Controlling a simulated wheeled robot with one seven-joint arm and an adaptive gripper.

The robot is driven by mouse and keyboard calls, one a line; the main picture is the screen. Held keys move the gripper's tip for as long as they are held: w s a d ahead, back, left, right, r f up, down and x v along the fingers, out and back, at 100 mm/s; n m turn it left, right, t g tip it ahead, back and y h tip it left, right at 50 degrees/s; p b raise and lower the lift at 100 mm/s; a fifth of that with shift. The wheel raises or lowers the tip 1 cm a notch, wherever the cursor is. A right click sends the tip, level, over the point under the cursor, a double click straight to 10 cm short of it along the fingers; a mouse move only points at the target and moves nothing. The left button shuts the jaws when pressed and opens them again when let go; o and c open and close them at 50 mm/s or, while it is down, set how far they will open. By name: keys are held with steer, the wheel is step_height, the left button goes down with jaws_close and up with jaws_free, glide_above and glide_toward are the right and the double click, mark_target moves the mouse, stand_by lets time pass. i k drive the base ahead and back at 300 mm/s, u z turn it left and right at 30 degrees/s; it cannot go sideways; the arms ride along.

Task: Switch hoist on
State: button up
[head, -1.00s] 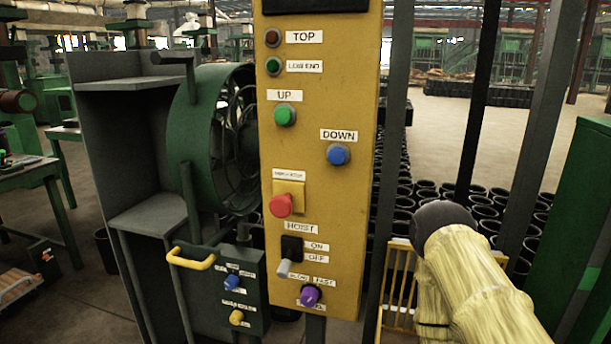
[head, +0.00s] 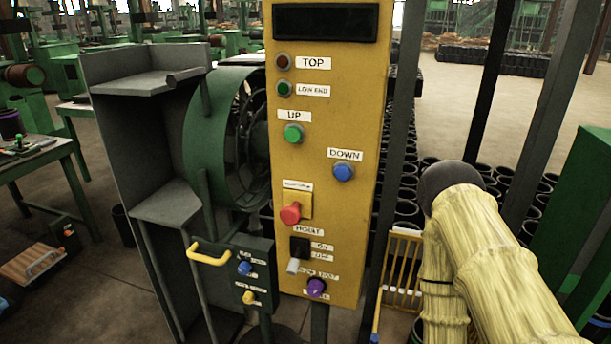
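The yellow control panel (head: 350,120) stands upright in the middle of the head view. Near its bottom is the hoist switch (head: 298,252), a black block with a pale grey lever that points down. The HOIST label (head: 309,230) is above it, and small ON and OFF labels are to its right. The lever appears to be at the lower, OFF side. My arm shows at the lower right in a pale yellow cover, apart from the panel. My gripper is not in view.
A red knob (head: 290,213) sits just above the switch and a purple knob (head: 316,288) just below. A small green box (head: 241,275) with a yellow handle (head: 209,256) stands to the left. Dark posts and a yellow rack (head: 402,265) stand between panel and arm.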

mark_target(294, 262)
steer(key=k, duration=1.3)
steer(key=u, duration=0.2)
steer(key=i, duration=0.8)
steer(key=z, duration=0.15)
